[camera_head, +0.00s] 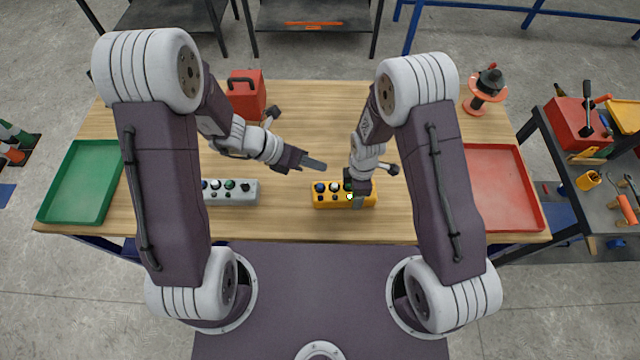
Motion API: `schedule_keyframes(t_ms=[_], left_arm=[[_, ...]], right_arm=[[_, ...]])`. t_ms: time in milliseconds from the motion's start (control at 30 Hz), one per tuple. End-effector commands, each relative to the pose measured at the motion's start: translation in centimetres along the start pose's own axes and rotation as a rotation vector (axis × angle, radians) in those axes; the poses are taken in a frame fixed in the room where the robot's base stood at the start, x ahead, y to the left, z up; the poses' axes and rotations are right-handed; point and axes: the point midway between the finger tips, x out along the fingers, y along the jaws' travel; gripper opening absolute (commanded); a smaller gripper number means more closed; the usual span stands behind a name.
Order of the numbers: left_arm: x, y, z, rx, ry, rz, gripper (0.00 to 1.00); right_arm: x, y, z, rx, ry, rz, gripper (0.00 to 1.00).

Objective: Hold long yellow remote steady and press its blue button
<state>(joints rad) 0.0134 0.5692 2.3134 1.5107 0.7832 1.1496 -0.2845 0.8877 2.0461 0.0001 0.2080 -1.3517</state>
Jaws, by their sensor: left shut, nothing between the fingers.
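The long yellow remote (328,204) lies on the wooden table in front of me, with several round buttons along its top. A dark button near its left end looks bluish, but it is too small to be sure of its colour. My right gripper (356,198) points down at the right part of the remote and hides some of its buttons. I cannot tell whether its fingers are closed on the remote or only over it. My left gripper (316,164) is shut and empty, a little behind and above the remote, pointing right.
A grey remote (240,198) with several buttons lies to the left. A green tray (76,184) is at the left edge and a red tray (508,190) at the right. A red toolbox (246,98) and a red-based spool (484,95) stand farther back. The table's back middle is clear.

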Motion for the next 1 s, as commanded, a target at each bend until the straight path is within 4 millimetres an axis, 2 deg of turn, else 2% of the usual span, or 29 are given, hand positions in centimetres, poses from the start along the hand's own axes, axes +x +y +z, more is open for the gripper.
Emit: schedule_keyframes(t_ms=[300, 500, 1000], left_arm=[[3.3, 2.4, -2.5, -0.004, 0.004, 0.0, 0.0], [4.7, 3.4, -3.5, -0.001, 0.002, 0.0, 0.0], [5.1, 3.7, -3.8, 0.001, 0.001, 0.001, 0.0]], right_arm=[[0.0, 0.0, 0.0, 0.0, 0.0, 0.001, 0.02], [0.0, 0.0, 0.0, 0.0, 0.0, 0.001, 0.02], [0.0, 0.0, 0.0, 0.0, 0.0, 0.001, 0.02]])
